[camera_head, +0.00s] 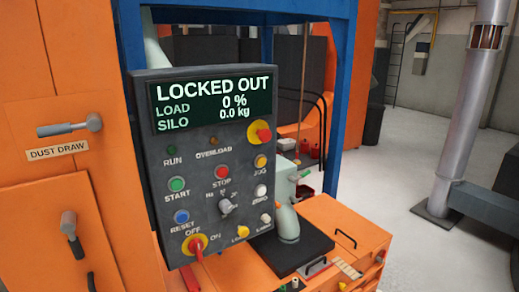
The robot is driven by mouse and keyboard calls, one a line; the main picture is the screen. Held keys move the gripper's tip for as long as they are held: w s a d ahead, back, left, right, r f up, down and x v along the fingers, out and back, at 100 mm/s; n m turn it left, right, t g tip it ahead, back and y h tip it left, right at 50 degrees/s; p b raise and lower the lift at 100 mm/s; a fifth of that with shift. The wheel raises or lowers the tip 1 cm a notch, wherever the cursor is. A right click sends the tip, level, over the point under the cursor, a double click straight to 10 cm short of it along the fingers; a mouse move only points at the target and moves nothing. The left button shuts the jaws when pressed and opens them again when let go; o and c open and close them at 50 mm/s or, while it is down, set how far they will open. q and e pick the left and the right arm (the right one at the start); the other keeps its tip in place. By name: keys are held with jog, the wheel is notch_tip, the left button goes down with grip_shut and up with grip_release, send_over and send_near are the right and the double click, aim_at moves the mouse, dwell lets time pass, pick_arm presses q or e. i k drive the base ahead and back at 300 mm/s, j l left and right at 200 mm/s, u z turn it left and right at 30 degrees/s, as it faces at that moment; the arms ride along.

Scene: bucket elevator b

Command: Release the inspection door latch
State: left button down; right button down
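An orange panel (52,225) at the lower left stands out from the orange housing and carries a grey handle (70,236) with a round knob. A second small metal handle, at the panel's bottom edge, is partly cut off by the frame. No label marks this panel as the inspection door, so I cannot tell whether it is the door or whether a handle is its latch. A grey lever (70,127) sits above a label reading DUST DRAW (58,149). Neither of my grippers is in view.
A dark control box (205,150) with a LOCKED OUT display (212,102), buttons and a red switch (197,244) stands right of the orange housing. Blue frame posts (338,90) stand behind it. Clear grey floor (400,190) lies at the right, beside a grey column (468,120).

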aim_at(68, 222)
jog(key=k+u, duration=0.15)
jog(key=u, duration=1)
jog(key=l+u, duration=0.25)
jog(key=l, duration=0.2)
jog(key=l+u, duration=0.25)
jog(key=l, duration=0.2)
jog(key=i+j, duration=0.15)
jog(key=j, duration=0.15)
jog(key=i+j, duration=0.15)
jog(key=j, duration=0.2)
